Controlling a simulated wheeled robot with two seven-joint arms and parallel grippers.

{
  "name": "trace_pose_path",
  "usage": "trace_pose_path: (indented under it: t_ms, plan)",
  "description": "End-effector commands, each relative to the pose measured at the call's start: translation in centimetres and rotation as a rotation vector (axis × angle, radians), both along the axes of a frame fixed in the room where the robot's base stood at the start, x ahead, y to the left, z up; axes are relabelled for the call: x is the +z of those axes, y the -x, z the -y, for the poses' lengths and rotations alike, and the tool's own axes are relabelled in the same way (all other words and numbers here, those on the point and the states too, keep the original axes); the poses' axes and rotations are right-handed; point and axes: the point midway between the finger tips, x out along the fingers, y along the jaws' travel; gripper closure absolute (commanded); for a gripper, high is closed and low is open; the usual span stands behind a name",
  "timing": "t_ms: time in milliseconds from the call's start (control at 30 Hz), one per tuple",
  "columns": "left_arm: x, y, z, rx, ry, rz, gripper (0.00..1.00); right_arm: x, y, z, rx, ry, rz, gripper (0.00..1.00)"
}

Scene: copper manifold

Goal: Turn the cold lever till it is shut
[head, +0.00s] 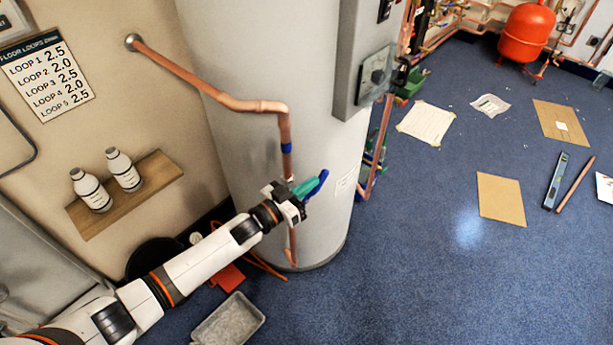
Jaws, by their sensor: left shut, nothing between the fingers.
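The cold lever (318,184) is a blue handle on the copper pipe (286,135) that runs down the front of the grey-white cylinder (240,120). A blue band (287,147) is on the pipe above it. My left gripper (304,188) is at the lever, with its teal fingers shut and nothing between them. The fingers overlap the near part of the lever in the picture; I cannot tell whether they touch it. The valve body is hidden behind the gripper. My right gripper is not in view.
A wooden shelf (140,190) with two white bottles (108,181) is on the wall at left. A grey tray (228,322) and an orange-red item (226,277) lie on the floor below my left arm.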

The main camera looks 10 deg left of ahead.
Motion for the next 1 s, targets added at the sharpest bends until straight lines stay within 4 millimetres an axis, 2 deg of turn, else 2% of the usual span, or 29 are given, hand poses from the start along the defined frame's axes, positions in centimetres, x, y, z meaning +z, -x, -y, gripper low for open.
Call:
trace_pose_path:
  t_ms: [33, 167, 300, 1000]
  plan:
    - [0.7, -0.2, 0.1, 0.001, -0.018, -0.023, 1.00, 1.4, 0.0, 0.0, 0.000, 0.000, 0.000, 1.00]
    - [0.4, -0.6, 0.3, 0.001, -0.064, -0.081, 1.00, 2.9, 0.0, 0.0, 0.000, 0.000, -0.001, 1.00]
    - [-0.4, -1.0, 0.7, 0.001, -0.068, -0.091, 1.00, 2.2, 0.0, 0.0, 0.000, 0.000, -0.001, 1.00]
    - [-0.5, -1.7, 1.2, 0.001, -0.066, -0.088, 1.00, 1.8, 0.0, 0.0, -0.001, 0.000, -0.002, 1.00]
